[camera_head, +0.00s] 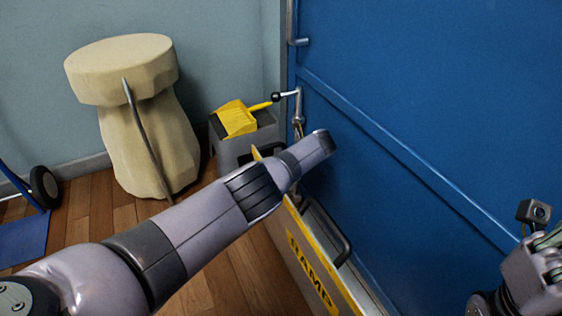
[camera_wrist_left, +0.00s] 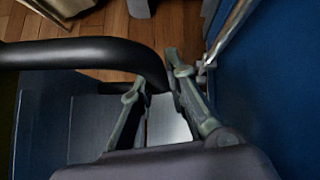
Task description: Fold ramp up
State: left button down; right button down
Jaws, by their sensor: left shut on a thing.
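The ramp (camera_head: 308,268) is a yellow-edged panel lettered RAMP, standing along the foot of the blue wall in the head view. A black curved handle (camera_head: 338,238) sits at its upper edge. In the left wrist view a thick black bar (camera_wrist_left: 85,50), which looks like this handle, curves in from the left and ends between the fingers. My left gripper (camera_wrist_left: 162,92) is shut on it. In the head view my left forearm crosses the ramp and hides part of it, and the left fingers are hidden. My right gripper (camera_head: 540,268) is at the right edge, away from the ramp; its fingers are unclear.
A blue wall panel (camera_head: 430,100) with a latch (camera_head: 297,100) rises behind the ramp. A grey bin (camera_head: 232,150) with a yellow dustpan (camera_head: 238,117) stands beyond. A cream padded stool (camera_head: 145,130) and a blue wheeled cart (camera_head: 25,235) are at left. Wooden floor lies between.

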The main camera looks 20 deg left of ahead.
pick_arm(q)
jog(key=shift+w+a+r, duration=0.3)
jog(key=shift+w+r, duration=0.15)
jog(key=shift+r, duration=0.05)
jog(key=c, duration=1.8)
grip_release()
jog(key=shift+s+r, duration=0.1)
jog(key=shift+o, duration=1.2)
jog(key=shift+d+f, duration=0.1)
jog(key=shift+f, duration=0.1)
jog(key=shift+d, duration=0.1)
jog(key=shift+d, duration=0.15)
jog(key=v, duration=1.1)
jog(key=shift+s+d+r, duration=0.15)
jog(key=shift+d+r, duration=0.1)
jog(key=shift+r, duration=0.05)
